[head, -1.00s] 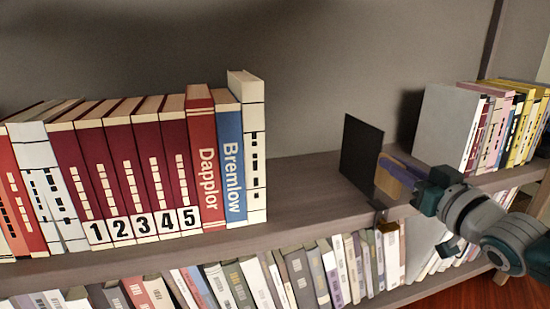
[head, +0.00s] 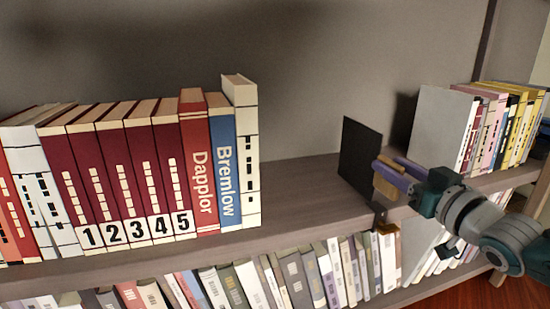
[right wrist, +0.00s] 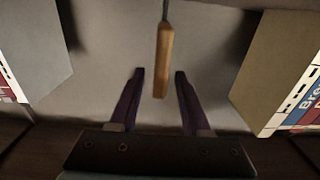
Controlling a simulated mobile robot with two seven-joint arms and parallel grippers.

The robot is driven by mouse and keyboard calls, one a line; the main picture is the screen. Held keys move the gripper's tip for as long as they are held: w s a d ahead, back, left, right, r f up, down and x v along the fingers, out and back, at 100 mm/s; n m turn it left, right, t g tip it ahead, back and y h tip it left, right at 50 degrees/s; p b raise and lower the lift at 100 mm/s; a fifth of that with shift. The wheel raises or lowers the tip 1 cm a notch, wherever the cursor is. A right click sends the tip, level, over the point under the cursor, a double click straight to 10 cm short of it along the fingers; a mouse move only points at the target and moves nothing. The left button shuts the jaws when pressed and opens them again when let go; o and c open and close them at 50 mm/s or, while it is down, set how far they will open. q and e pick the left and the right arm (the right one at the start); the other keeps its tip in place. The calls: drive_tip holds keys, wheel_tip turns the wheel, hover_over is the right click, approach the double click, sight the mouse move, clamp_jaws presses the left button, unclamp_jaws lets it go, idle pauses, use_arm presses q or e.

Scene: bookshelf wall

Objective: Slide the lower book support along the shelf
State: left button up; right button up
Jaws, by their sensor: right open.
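The book support is an upright black plate (head: 359,155) on the shelf, between two groups of books. A small wooden piece (head: 386,187) shows at its right side, by my right gripper (head: 387,164). In the right wrist view a wooden bar (right wrist: 162,62) with a thin dark edge beyond it lies between the fingers of my right gripper (right wrist: 158,75). Gaps show on both sides, so the open fingers do not touch it there. My left gripper is not in view.
Books end at a cream book (head: 245,150) on the left, with bare shelf (head: 300,190) before the plate. A grey block (head: 440,130) and more books stand to the right. A row of books fills the shelf below, near a small brown piece (head: 388,229).

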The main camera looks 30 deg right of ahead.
drive_tip(key=p+v, duration=0.4)
drive_tip(key=v, duration=0.6)
drive_tip(key=shift+p, duration=0.35)
